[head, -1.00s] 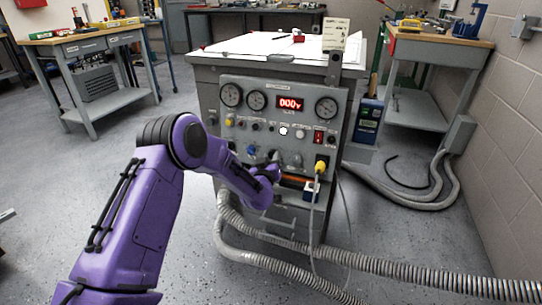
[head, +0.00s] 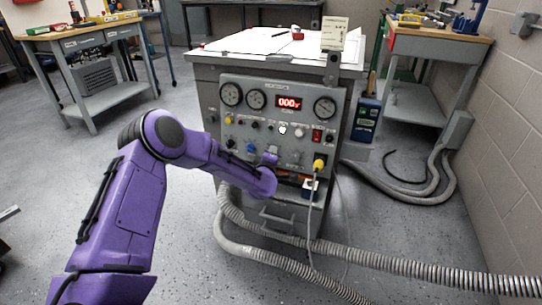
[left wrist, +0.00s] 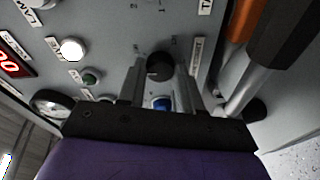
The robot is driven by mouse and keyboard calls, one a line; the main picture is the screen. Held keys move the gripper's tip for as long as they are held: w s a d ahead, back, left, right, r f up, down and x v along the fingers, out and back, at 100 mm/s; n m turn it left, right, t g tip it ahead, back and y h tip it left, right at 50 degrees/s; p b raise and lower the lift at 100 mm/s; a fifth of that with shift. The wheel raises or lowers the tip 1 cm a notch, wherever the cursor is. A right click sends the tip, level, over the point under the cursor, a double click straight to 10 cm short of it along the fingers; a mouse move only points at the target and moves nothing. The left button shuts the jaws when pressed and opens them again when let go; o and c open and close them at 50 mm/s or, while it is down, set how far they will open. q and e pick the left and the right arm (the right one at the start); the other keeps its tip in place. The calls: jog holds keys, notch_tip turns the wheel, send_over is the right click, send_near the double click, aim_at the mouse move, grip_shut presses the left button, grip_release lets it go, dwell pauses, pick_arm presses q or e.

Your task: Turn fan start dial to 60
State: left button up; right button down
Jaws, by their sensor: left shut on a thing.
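A grey control cabinet has a front panel (head: 240,112) with gauges, a red display and several knobs. My left gripper (head: 271,157) is up against the lower middle of this panel. In the left wrist view, my two gripper fingers (left wrist: 160,74) are shut on a black round dial (left wrist: 160,67), one finger on each side. Small scale marks ring the dial, but their numbers are too small to read. A blue knob (left wrist: 161,104) shows between the fingers, nearer my palm. In the head view my gripper hides the dial. My right gripper is not in view.
A yellow plug (head: 319,164) with a hanging cable sits at the panel's lower right. In the left wrist view, an orange and black handle (left wrist: 240,22) is close to the fingers. Ridged hoses (head: 400,268) run over the floor at the right.

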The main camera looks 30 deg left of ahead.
pick_arm(q)
jog(key=shift+s+a+n+h+b, duration=0.15)
jog(key=shift+n+h+b, duration=0.6)
jog(key=shift+n+b, duration=2.5)
jog(key=shift+w+a+n+h+b, duration=0.1)
jog(key=shift+n+h+b, duration=0.7)
jog(key=shift+n+b, duration=2.45)
jog(key=shift+s+a+n+h+b, duration=0.15)
jog(key=shift+n+h+b, duration=0.6)
jog(key=shift+n+b, duration=2.5)
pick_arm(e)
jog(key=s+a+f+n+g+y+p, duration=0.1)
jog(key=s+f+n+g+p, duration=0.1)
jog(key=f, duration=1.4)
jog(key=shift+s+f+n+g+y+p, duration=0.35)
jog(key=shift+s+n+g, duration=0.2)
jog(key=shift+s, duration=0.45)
pick_arm(q)
jog(key=shift+w+n, duration=0.1)
jog(key=shift+n, duration=1.15)
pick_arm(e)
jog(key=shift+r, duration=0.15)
pick_arm(q)
jog(key=o, duration=1)
jog(key=shift+o, duration=0.2)
jog(key=shift+r, duration=0.1)
